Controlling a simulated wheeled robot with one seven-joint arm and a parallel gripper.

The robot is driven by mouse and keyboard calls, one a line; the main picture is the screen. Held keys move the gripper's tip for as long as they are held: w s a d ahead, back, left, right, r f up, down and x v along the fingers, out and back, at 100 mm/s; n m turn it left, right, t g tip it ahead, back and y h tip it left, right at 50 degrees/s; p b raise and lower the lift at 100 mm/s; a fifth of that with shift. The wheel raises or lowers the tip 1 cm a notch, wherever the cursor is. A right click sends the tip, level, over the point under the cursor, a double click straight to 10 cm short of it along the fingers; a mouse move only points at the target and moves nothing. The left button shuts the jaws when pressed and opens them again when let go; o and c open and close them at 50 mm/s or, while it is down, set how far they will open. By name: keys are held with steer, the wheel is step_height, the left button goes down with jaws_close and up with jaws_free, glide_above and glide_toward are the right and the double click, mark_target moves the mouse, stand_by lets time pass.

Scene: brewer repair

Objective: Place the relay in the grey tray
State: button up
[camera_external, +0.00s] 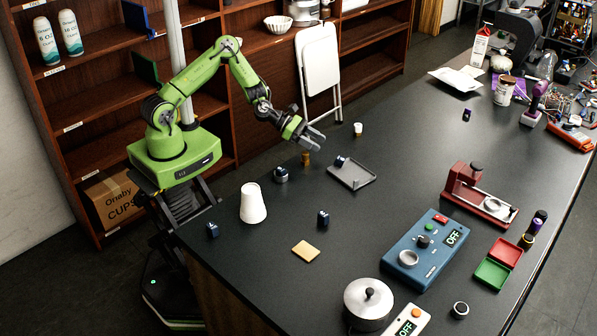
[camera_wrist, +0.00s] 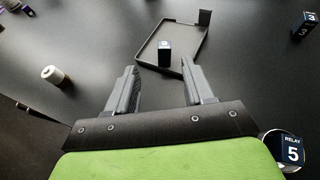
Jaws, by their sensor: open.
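The grey tray (camera_external: 357,181) lies flat on the dark table, and its rim also shows ahead of my gripper in the wrist view (camera_wrist: 150,40). A small dark relay (camera_external: 341,160) stands at the tray's edge nearest my arm. In the wrist view this relay (camera_wrist: 165,53) appears inside the tray's outline, upright and apart from my fingers. My gripper (camera_external: 313,136) is open and empty above the table, short of the tray; its spread fingers show in the wrist view (camera_wrist: 158,82). The number on the tray's relay cannot be read.
A relay marked 5 (camera_wrist: 292,150) sits on a round metal piece. Another relay (camera_external: 323,218) and one marked 3 (camera_wrist: 305,25) stand apart. A white cup (camera_external: 253,204), tan pad (camera_external: 306,250) and blue device (camera_external: 422,250) are nearby. Table right of the tray is clear.

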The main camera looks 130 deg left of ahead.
steer(key=shift+s+d+r, duration=0.15)
steer(key=shift+s+d, duration=0.05)
steer(key=shift+s, duration=0.2)
steer(key=s+d+r+m+g+h, duration=0.1)
steer(key=d+r+m+g+h, duration=0.2)
steer(key=d+m, duration=0.9)
steer(key=s+d+r+m+g+h, duration=0.15)
steer(key=d+r+m, duration=0.35)
steer(key=d+m, duration=0.65)
steer(key=s+d+r+m, duration=0.3)
steer(key=s+m, duration=0.2)
steer(key=s, duration=0.2)
steer(key=s+d+r+m+g, duration=0.1)
steer(key=s+d+r+m, duration=0.1)
steer(key=s+d+m, duration=0.2)
steer(key=s+d+r+m+g, duration=0.1)
steer(key=s+d+r+m, duration=0.2)
steer(key=s+m, duration=0.5)
steer(key=shift+s+d+r, duration=0.3)
steer(key=shift+s+d, duration=0.15)
steer(key=shift+s, duration=0.75)
